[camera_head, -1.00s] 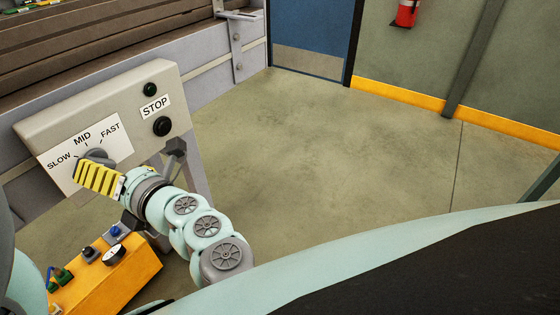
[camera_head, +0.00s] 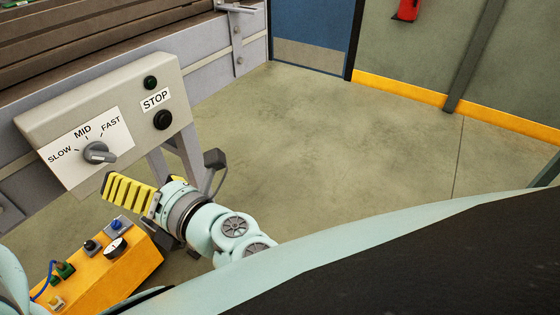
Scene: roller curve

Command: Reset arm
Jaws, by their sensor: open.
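My gripper (camera_head: 108,186), with yellow and black striped fingers, is below the speed panel in the head view. It is apart from the panel and nothing shows in it. My teal arm (camera_head: 232,228) runs from it toward the lower right. The grey control panel (camera_head: 183,92) carries a dark speed knob (camera_head: 97,152) among the SLOW, MID and FAST labels. The knob's handle points to the right, below FAST. The gap between the fingertips is hard to see from this side.
An orange box (camera_head: 130,262) with small switches and a dial is close below my gripper. The conveyor frame (camera_head: 215,60) rises behind the panel. Open floor (camera_head: 330,150) lies to the right, up to a blue door (camera_head: 312,22) and a wall with a fire extinguisher (camera_head: 407,9).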

